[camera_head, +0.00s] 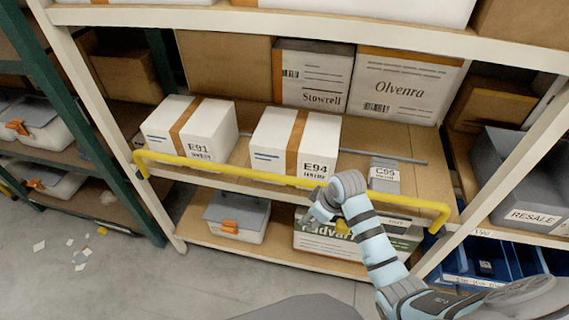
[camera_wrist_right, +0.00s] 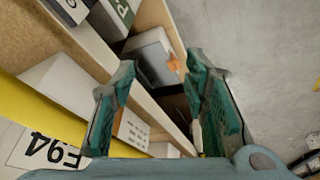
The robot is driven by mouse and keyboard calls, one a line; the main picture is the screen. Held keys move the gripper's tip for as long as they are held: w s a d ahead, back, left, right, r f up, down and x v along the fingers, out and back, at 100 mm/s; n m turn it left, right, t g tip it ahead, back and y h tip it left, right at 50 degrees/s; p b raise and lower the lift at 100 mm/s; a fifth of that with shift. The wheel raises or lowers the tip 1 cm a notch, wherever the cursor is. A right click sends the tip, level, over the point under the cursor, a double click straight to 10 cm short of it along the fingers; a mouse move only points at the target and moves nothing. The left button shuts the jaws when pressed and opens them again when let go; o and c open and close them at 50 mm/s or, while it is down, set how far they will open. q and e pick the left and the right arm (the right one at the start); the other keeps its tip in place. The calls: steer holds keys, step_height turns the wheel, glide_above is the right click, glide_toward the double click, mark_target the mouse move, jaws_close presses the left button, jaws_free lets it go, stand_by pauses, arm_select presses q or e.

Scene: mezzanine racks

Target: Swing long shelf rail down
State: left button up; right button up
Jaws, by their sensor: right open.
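The long yellow shelf rail (camera_head: 240,175) runs across the front of the middle shelf, with bent ends at both uprights. It is raised at the shelf front, in front of the boxes. My right gripper (camera_head: 322,217) is open, at the rail's front and right of its middle, with its fingers pointing down and left. In the right wrist view, the open green fingers (camera_wrist_right: 160,68) have no rail between them. The yellow rail (camera_wrist_right: 35,108) lies left of the fingers there, partly hidden by the gripper. My left gripper is not in view.
White boxes E91 (camera_head: 192,130) and E94 (camera_head: 292,145) and a small grey box (camera_head: 384,174) stand behind the rail. A lidded bin (camera_head: 237,216) and a wide box (camera_head: 310,243) sit on the lower shelf. Floor at the lower left is free apart from scraps.

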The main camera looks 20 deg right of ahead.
mark_target(283, 177)
steer(key=w+a+r+n+y, duration=0.1)
steer(key=w+r+n, duration=0.25)
steer(key=r, duration=0.55)
steer(key=w+r+n, duration=0.2)
steer(key=w+r, duration=0.2)
steer(key=r, duration=0.5)
steer(key=x, duration=0.4)
steer(key=b+x, duration=0.1)
steer(key=x, duration=0.4)
steer(key=b+x, duration=0.1)
steer(key=x, duration=0.3)
steer(key=shift+w+a+f, duration=0.15)
steer(key=shift+a+f, duration=0.15)
steer(key=shift+a, duration=0.1)
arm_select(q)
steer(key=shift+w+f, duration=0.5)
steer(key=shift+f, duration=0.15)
arm_select(e)
steer(key=shift+r, duration=0.1)
jaws_close()
